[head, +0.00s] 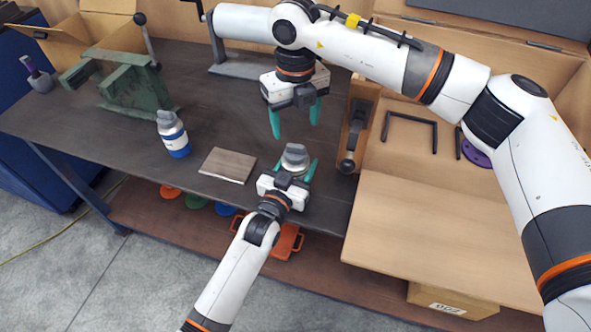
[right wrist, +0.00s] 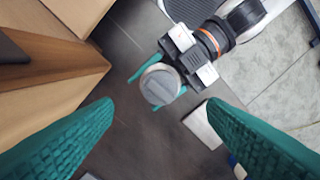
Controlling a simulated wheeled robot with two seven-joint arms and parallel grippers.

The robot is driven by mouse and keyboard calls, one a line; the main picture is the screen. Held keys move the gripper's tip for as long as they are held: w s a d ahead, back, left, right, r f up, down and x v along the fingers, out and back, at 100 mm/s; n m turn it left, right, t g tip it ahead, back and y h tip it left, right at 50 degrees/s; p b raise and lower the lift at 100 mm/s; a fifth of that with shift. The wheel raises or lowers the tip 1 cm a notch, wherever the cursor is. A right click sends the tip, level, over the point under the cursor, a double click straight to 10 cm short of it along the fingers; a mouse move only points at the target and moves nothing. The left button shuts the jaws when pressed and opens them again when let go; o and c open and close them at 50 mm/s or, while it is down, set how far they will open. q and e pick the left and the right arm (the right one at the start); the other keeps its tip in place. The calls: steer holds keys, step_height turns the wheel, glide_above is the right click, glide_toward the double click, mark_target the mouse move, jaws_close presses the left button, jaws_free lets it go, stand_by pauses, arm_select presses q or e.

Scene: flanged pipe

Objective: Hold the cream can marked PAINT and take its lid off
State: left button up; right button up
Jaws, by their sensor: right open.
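A can with a ridged grey lid (head: 295,155) stands at the table's front edge. From above, the lid also shows in the right wrist view (right wrist: 160,84), with a pale rim around it. The can's body is mostly hidden, and I cannot read any marking. My left gripper (head: 296,170) has its teal fingers on either side of the can, closed around it. My right gripper (head: 295,122) is open and empty, above and slightly behind the lid, its fingers pointing down.
A flat wooden board (head: 228,165) lies between the cans. A green vise (head: 135,85) is at the back left.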

mark_target(296, 146)
arm_select(q)
steer(key=c, duration=0.4)
arm_select(e)
steer(key=shift+o, duration=0.5)
arm_select(q)
steer(key=shift+o, duration=0.2)
arm_select(e)
step_height(296, 146, up, 2)
steer(key=m, duration=0.4)
steer(key=shift+r+m, duration=0.25)
steer(key=shift+m, duration=0.05)
step_height(296, 146, down, 10)
steer(key=m, duration=0.3)
steer(key=shift+f, duration=0.15)
steer(key=c, duration=1.2)
steer(key=shift+r, duration=0.25)
